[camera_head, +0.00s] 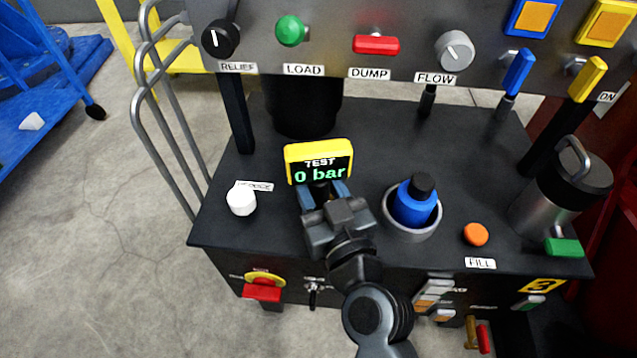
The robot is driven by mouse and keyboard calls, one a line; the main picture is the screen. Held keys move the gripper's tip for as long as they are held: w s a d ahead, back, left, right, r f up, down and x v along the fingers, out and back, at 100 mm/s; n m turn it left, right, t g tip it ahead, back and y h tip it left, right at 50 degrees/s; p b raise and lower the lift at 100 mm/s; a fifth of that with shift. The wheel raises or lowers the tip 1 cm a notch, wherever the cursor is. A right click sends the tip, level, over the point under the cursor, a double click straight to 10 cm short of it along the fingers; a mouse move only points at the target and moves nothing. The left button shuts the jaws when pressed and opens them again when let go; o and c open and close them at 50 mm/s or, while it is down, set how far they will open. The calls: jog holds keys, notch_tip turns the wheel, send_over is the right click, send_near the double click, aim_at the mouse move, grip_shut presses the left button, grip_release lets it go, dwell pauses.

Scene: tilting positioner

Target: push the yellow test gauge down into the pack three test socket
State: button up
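The yellow test gauge (318,150) is near the middle of the black bench top, with its dark display toward me reading "TEST 0 bar". My gripper (323,193) is at the gauge's lower front, its two blue fingers apart on either side of the dark part below the display. The fingers appear closed on that part. The gauge's lower end and the test socket are hidden behind my gripper, so I cannot tell how deep the gauge sits.
A white knob (241,200) is left of my gripper. A blue bottle with a black cap (415,203) stands in a grey ring (411,233) to the right, near an orange button (475,234) and a steel flask (563,190). A control panel (335,52) spans the back.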

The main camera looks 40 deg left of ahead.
jog(key=shift+f, duration=0.2)
jog(key=o, duration=1.4)
jog(key=shift+f, duration=0.1)
jog(key=shift+d, duration=0.1)
jog(key=shift+b+v, duration=0.45)
jog(key=shift+v, duration=3.4)
